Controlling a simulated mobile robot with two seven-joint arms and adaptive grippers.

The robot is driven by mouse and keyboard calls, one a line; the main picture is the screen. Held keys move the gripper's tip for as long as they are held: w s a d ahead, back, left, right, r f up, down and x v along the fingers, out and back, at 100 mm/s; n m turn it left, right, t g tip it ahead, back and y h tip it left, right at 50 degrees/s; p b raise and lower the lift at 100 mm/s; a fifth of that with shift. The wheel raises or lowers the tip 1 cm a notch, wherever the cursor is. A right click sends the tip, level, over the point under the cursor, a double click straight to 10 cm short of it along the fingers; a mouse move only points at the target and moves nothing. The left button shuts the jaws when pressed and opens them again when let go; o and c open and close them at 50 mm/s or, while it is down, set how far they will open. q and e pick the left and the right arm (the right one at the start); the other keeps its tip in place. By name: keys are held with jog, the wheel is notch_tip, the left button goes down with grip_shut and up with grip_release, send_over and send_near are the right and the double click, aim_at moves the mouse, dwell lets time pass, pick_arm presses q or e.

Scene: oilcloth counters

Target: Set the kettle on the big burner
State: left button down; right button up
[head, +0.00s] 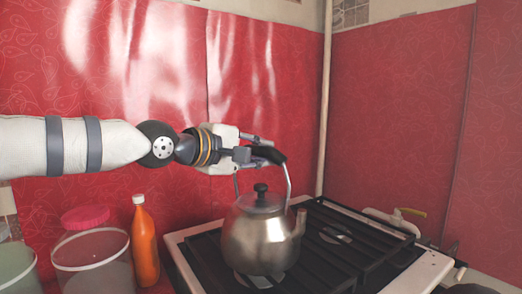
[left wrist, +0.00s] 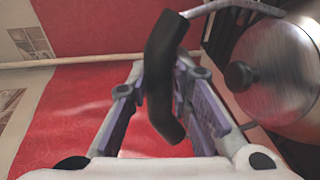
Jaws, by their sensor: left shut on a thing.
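The kettle (head: 262,240) is a rounded steel pot with a black lid knob, a spout to the right and a raised handle with a black grip. It is upright at the front left of the stove (head: 345,236), over the black grate; I cannot tell whether its base touches the grate. My left gripper (head: 258,150) is shut on the kettle's black grip, from the left. In the left wrist view the grip (left wrist: 165,75) lies between the fingers, and the lid (left wrist: 275,75) shows at the right. The burner under the kettle is mostly hidden. My right gripper is not in view.
An orange bottle (head: 145,243) and a clear tub (head: 93,262) with a pink lid stand left of the stove. A green container (head: 17,268) is at the far left. A pale pipe (head: 325,100) runs up the corner between red walls. The grate's right half is clear.

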pick_arm(q)
jog(key=shift+f, duration=0.25)
dwell(0.5)
jog(key=c, duration=1.6)
grip_release()
jog(key=shift+o, duration=1.2)
jog(key=shift+f, duration=0.15)
